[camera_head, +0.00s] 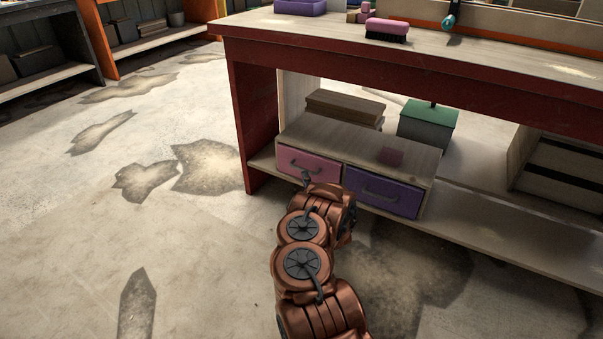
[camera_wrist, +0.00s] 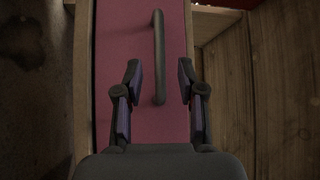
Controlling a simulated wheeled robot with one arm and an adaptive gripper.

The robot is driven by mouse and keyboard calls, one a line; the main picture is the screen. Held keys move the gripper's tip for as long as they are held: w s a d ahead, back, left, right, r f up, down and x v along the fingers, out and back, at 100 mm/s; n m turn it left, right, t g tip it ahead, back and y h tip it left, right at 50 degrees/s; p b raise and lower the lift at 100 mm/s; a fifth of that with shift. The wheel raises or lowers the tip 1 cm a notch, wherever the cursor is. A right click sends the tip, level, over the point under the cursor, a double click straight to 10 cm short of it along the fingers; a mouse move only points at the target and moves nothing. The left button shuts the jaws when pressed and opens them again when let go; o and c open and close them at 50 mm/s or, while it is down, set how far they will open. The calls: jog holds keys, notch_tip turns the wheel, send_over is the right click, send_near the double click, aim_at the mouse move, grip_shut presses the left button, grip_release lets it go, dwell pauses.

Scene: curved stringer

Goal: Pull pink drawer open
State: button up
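The pink drawer (camera_head: 308,164) is in the left half of a small wooden drawer unit on the bench's lower shelf. Its front looks flush with the unit. Its dark bar handle (camera_head: 305,165) shows in the head view. In the wrist view the pink front (camera_wrist: 120,60) fills the middle, and the handle (camera_wrist: 159,60) runs up and down the picture. My gripper (camera_wrist: 158,80) is open, one finger on each side of the handle's lower end, with gaps on both sides. In the head view my arm hides most of the fingers.
A purple drawer (camera_head: 383,191) sits right of the pink one. A green-lidded box (camera_head: 428,122) stands behind. The red bench's leg (camera_head: 256,125) is to the left. The floor in front is clear.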

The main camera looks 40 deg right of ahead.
aim_at(302, 169)
jog(key=b+x, duration=0.2)
jog(key=x, duration=0.3)
jog(key=shift+w+f, duration=0.1)
jog(key=shift+f, duration=0.05)
jog(key=shift+w+d+r, duration=0.25)
jog(key=shift+w+d, duration=0.05)
jog(key=shift+w, duration=0.2)
grip_shut()
